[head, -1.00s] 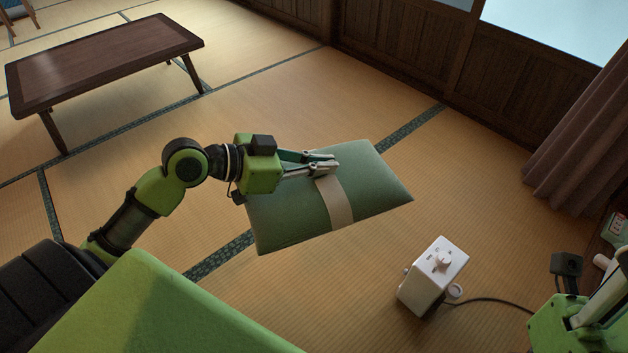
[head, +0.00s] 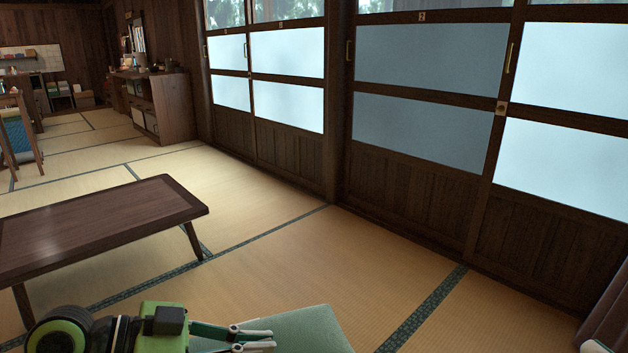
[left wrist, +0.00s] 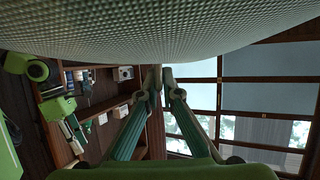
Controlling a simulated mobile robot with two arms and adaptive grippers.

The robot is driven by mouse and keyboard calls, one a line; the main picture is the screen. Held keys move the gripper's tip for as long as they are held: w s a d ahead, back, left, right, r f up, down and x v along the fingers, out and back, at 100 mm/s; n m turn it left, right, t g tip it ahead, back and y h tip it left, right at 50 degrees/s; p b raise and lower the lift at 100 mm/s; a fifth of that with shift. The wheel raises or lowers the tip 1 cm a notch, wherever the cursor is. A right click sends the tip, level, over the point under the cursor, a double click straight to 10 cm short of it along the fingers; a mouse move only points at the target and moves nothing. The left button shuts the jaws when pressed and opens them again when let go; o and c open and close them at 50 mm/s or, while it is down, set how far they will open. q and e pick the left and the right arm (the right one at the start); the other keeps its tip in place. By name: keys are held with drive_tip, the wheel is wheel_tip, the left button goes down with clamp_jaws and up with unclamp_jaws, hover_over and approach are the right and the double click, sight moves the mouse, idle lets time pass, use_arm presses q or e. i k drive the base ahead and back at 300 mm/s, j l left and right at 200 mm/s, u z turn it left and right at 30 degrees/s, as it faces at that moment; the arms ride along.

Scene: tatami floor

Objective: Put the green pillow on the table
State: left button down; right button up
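The table (head: 100,222) is low, dark brown and wooden, at the left of the head view, and its visible top is bare. The green pillow (head: 305,328) is cut off at the bottom edge of the head view. In the left wrist view the pillow's woven green surface (left wrist: 170,30) fills the top. My left gripper (head: 262,341) lies at the pillow, in front of the table and to its right. Its fingers (left wrist: 160,82) are close together against the pillow and hold it. My right gripper cannot be made out in the head view.
Tatami floor (head: 290,265) lies open between the table and the dark wood wall with sliding panels (head: 430,190). A cabinet (head: 165,105) and a chair (head: 20,130) stand farther back. A curtain (head: 607,318) hangs at the lower right.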

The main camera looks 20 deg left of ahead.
sight(78, 234)
drive_tip(key=i+j+u, duration=0.35)
drive_tip(key=i, duration=0.2)
drive_tip(key=i+j+u, duration=0.35)
drive_tip(key=i, duration=0.2)
drive_tip(key=i+u, duration=0.4)
drive_tip(key=i, duration=0.15)
drive_tip(key=i+l+u, duration=0.2)
drive_tip(key=i+u, duration=0.3)
drive_tip(key=i, duration=0.15)
drive_tip(key=i+l+u, duration=1)
drive_tip(key=i+l, duration=0.1)
drive_tip(key=l, duration=0.05)
